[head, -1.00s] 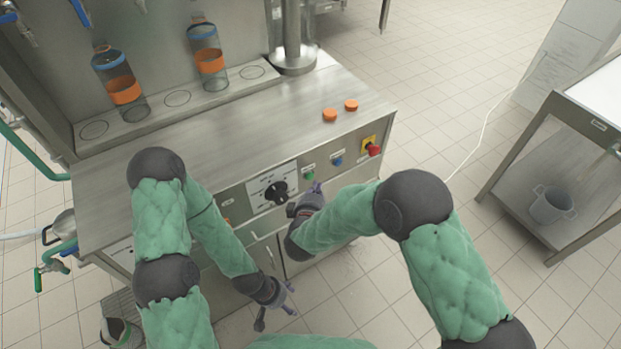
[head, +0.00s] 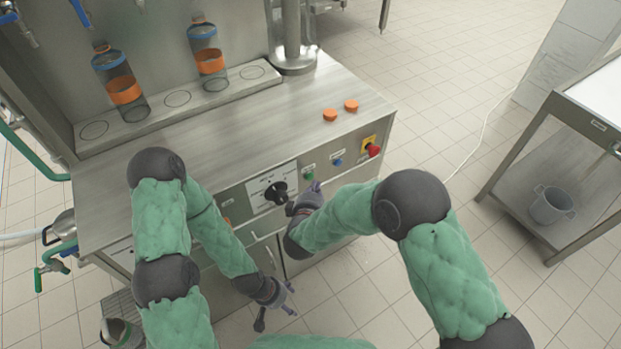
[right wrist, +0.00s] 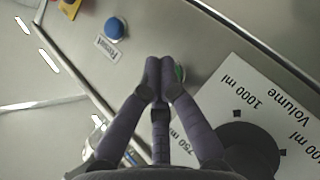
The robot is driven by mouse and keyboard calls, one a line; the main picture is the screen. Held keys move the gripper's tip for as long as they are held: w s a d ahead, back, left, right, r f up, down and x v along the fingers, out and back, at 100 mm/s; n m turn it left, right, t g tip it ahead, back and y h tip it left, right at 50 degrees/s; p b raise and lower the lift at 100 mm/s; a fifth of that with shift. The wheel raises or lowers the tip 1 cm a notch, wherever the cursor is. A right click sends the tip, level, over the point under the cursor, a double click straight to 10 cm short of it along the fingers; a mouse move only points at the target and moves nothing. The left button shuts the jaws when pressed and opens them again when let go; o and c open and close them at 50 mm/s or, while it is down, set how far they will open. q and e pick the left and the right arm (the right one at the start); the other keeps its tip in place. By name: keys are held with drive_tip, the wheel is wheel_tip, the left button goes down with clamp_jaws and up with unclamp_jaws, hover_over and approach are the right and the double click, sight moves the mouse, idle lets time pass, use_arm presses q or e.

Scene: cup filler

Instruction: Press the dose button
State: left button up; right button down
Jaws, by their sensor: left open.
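A green button (head: 308,175) sits on the front panel of the steel machine, with a small label above it that I cannot read. My right gripper (head: 316,186) is in front of the panel, just below this button in the head view. In the right wrist view its fingers (right wrist: 160,75) are together and empty, and they partly cover the green button (right wrist: 181,73). I cannot tell whether the tips touch it. My left gripper (head: 291,299) is open and empty, low in front of the machine's cabinet doors, away from the panel.
A black volume dial (head: 277,192) is left of the green button. A blue button (head: 337,161) and a red emergency knob (head: 374,150) are to its right. Two orange caps (head: 330,115) and two bottles (head: 123,88) stand on the machine. A side table (head: 520,170) is at right.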

drive_tip(key=shift+w+a+r, duration=0.1)
drive_tip(key=shift+w+a, duration=0.05)
idle(0.5)
drive_tip(key=shift+w+a+p, duration=0.15)
drive_tip(key=shift+w+p, duration=0.05)
drive_tip(key=shift+p, duration=0.1)
drive_tip(key=shift+w+a, duration=0.15)
drive_tip(key=shift+w, duration=0.05)
idle(0.6)
drive_tip(key=shift+s, duration=0.1)
drive_tip(key=shift+s+d+p, duration=0.4)
drive_tip(key=shift+s+p, duration=0.05)
drive_tip(key=s+d+p, duration=0.2)
drive_tip(key=s+d, duration=0.1)
drive_tip(key=s, duration=0.2)
drive_tip(key=shift+d, duration=0.3)
idle(0.4)
